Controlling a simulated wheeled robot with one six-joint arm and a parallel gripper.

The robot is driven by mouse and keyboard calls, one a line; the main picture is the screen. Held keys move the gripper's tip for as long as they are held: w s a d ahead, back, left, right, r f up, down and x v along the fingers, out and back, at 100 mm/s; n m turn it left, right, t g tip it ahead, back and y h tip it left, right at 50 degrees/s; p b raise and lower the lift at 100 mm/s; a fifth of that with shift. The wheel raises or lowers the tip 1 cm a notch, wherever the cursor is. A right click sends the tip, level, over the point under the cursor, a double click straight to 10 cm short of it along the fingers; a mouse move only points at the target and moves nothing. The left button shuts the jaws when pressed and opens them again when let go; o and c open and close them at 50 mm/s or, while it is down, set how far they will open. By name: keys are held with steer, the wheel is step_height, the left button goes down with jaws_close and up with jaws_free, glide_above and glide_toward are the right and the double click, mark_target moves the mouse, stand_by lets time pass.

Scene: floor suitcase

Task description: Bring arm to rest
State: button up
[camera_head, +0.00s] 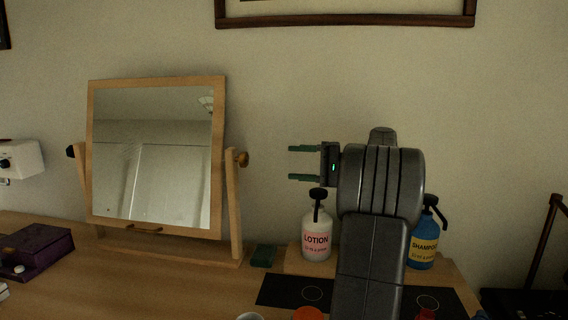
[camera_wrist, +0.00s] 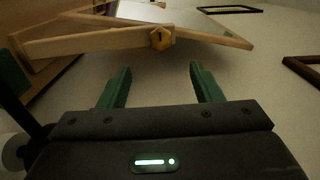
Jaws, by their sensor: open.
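My gripper (camera_head: 304,163) is raised above the table and points left toward the mirror. Its two green fingers are apart with nothing between them. In the wrist view my gripper (camera_wrist: 160,88) also shows open and empty, with the mirror's wooden frame and its knob (camera_wrist: 162,38) beyond the fingertips. My arm stands upright in front of the wall and hides part of the tabletop. A white lotion bottle (camera_head: 317,238) with a black pump stands just below the gripper, apart from it.
A tilting wooden mirror (camera_head: 157,80) stands at left. A blue shampoo bottle (camera_head: 423,250) stands behind my arm at right. A dark purple box (camera_head: 45,248) lies far left, and a green block (camera_head: 263,255) sits near the mirror. The air around the gripper is clear.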

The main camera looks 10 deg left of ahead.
mark_target(247, 160)
steer(key=shift+d, duration=0.2)
steer(key=a, duration=1.4)
steer(key=shift+s, duration=0.4)
steer(key=shift+d, duration=0.1)
steer(key=shift+d, duration=0.1)
